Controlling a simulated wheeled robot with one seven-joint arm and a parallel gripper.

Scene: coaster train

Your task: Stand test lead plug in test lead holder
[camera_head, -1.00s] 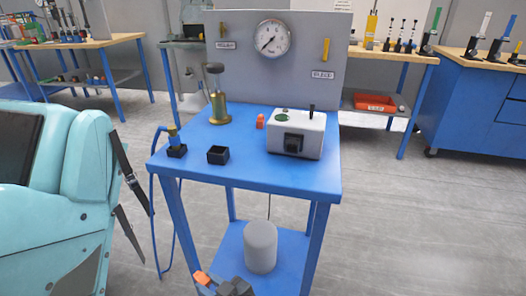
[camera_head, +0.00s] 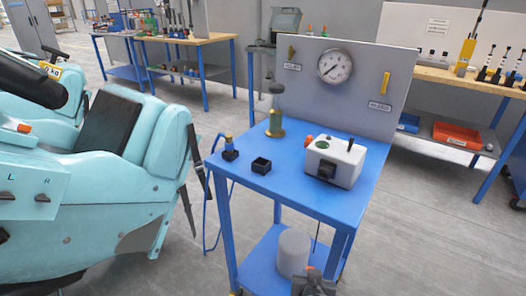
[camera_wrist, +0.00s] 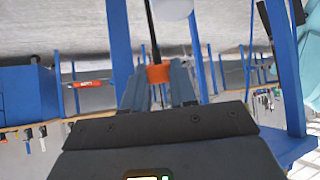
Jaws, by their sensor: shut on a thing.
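My gripper (camera_head: 314,283) is low in front of the blue bench, at the bottom edge of the head view. It is shut on the orange test lead plug (camera_wrist: 158,73), which sits between the fingertips in the wrist view. A thin dark lead (camera_wrist: 151,35) runs from the plug. In the head view only a bit of orange (camera_head: 311,268) shows at the gripper. An open, empty black square cup (camera_head: 261,166) on the bench top looks like the test lead holder. Beside it, a second black cup (camera_head: 230,155) holds a brass-and-blue fitting with a blue hose.
The blue bench (camera_head: 290,185) also carries a white box (camera_head: 335,162), a brass valve (camera_head: 275,120) and a grey gauge panel (camera_head: 345,75). A grey cylinder (camera_head: 294,252) stands at its lower shelf, near my gripper. Turquoise seats (camera_head: 110,180) are to the left. Open floor lies right.

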